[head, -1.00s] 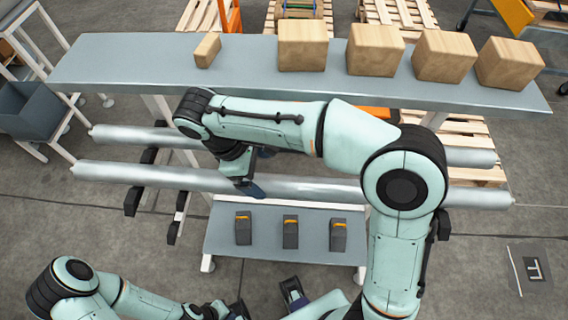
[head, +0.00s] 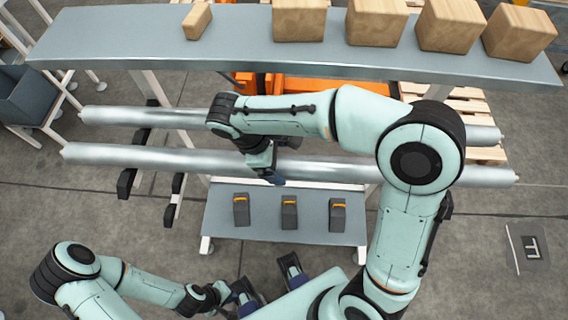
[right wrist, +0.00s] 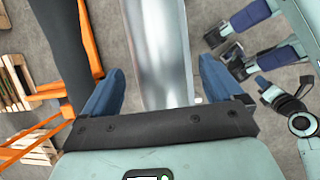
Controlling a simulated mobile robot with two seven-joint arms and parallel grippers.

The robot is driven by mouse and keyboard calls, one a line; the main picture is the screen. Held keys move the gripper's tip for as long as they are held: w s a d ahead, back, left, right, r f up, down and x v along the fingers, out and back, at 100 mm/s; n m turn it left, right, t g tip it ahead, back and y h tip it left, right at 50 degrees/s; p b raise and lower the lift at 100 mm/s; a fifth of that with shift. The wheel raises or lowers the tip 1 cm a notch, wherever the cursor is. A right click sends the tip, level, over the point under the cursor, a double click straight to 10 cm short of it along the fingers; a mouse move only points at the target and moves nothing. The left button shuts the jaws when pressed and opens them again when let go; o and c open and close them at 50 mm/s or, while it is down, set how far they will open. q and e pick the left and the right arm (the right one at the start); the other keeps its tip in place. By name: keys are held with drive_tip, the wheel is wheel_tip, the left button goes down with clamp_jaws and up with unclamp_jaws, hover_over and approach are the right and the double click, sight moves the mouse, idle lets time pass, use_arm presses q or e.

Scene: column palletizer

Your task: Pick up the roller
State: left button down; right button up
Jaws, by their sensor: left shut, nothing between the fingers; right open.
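Two long silver rollers lie parallel on a frame: the near roller (head: 370,168) and the far roller (head: 150,116). My right gripper (head: 272,176) is at the middle of the near roller and covers a small part of it. In the right wrist view my right gripper (right wrist: 159,72) is open, with a blue finger on each side of a roller (right wrist: 160,50). Gaps show between fingers and roller; whether the fingertips reach down beside it I cannot tell. My left gripper (head: 227,291) is low at the front, shut and empty, away from both rollers.
A grey shelf (head: 130,45) with several cardboard boxes (head: 299,20) runs behind the rollers. A low grey platform (head: 265,220) with three dark blocks (head: 289,213) stands in front. A grey bin (head: 35,100) is at left. Open floor lies at the lower left and right.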

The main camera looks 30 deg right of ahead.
drive_tip(key=shift+x, duration=1.2)
clamp_jaws()
drive_tip(key=shift+r, duration=0.1)
drive_tip(key=shift+r, duration=0.1)
